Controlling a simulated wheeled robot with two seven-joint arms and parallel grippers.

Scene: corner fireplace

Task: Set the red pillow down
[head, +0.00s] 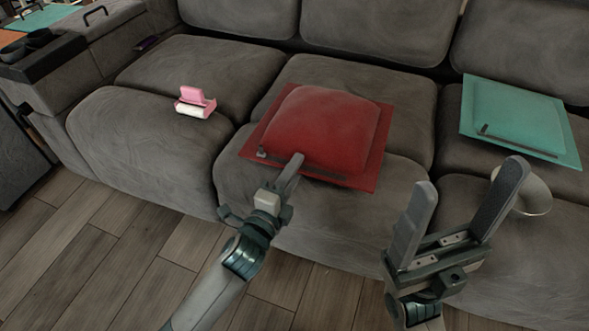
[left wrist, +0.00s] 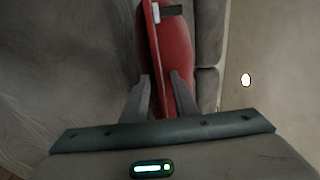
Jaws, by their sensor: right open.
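The red pillow (head: 323,130) is over the middle seat of the grey sofa, its flat flange showing all round. I cannot tell whether its underside fully rests on the seat. My left gripper (head: 291,172) is at the pillow's front left edge, one finger on top and the other hidden. In the left wrist view the red pillow (left wrist: 180,60) runs between the fingers of my left gripper (left wrist: 161,82), which are close together on its edge. My right gripper (head: 468,200) is wide open and empty, in front of the sofa's right seat.
A teal pillow (head: 515,118) lies on the right seat of the grey sofa (head: 150,135). A pink and white object (head: 195,102) sits on the left seat. A round metallic object (head: 535,193) is partly hidden behind my right gripper. Wooden floor (head: 75,250) lies in front.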

